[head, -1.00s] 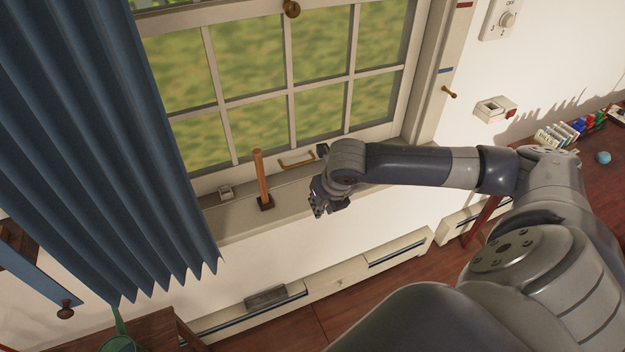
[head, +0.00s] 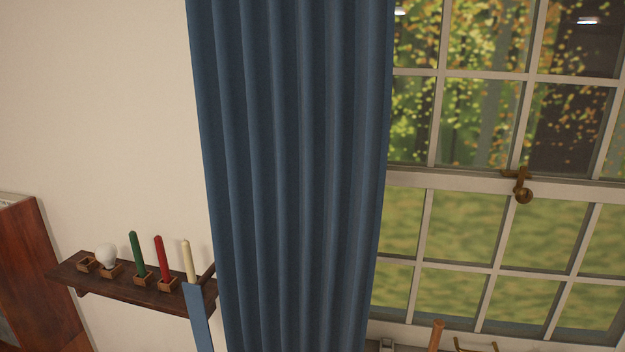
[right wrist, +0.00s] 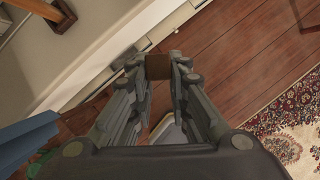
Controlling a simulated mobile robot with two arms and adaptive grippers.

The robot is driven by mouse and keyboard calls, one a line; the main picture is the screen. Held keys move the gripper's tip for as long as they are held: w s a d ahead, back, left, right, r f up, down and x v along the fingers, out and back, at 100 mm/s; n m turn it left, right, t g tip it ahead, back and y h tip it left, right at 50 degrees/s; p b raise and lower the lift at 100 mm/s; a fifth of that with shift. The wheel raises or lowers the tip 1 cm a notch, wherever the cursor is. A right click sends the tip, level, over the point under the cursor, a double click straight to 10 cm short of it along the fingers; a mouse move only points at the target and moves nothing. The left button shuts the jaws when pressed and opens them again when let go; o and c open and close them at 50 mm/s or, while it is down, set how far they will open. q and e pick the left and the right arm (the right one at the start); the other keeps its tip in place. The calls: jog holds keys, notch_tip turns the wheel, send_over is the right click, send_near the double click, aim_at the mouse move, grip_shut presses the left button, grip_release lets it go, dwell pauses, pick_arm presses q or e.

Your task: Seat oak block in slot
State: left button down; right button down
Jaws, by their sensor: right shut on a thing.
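A brown block (right wrist: 159,69), likely the oak block, sits between the fingertips of my right gripper (right wrist: 159,63) in the right wrist view. The gripper is shut on it, above the wooden floor. In the head view a dark wooden shelf (head: 122,288) on the left wall carries a row of small square holders. The leftmost holder (head: 87,265) looks empty. The others hold a white bulb (head: 106,255), a green candle (head: 137,254), a red candle (head: 162,259) and a cream candle (head: 188,261). I cannot tell which slot is the block's. Neither gripper shows in the head view.
A blue curtain (head: 295,170) hangs right of the shelf, beside the window (head: 497,180). A wooden cabinet (head: 35,270) stands at the far left. The right wrist view shows a white baseboard (right wrist: 120,70), a patterned rug (right wrist: 285,120) and open floor (right wrist: 235,60).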

jog(key=s+a+r+m+g+y, duration=0.1)
jog(key=a+r+m, duration=0.4)
jog(key=m, duration=0.8)
jog(key=s+a+r+m+g+y, duration=0.2)
jog(key=s+a+r+m+g, duration=0.2)
jog(key=m, duration=0.9)
jog(key=shift+s+a+r+g, duration=0.3)
jog(key=shift+a+r+g, duration=0.65)
jog(key=shift+g, duration=0.25)
jog(key=shift+s+f, duration=0.1)
jog(key=shift+s, duration=0.05)
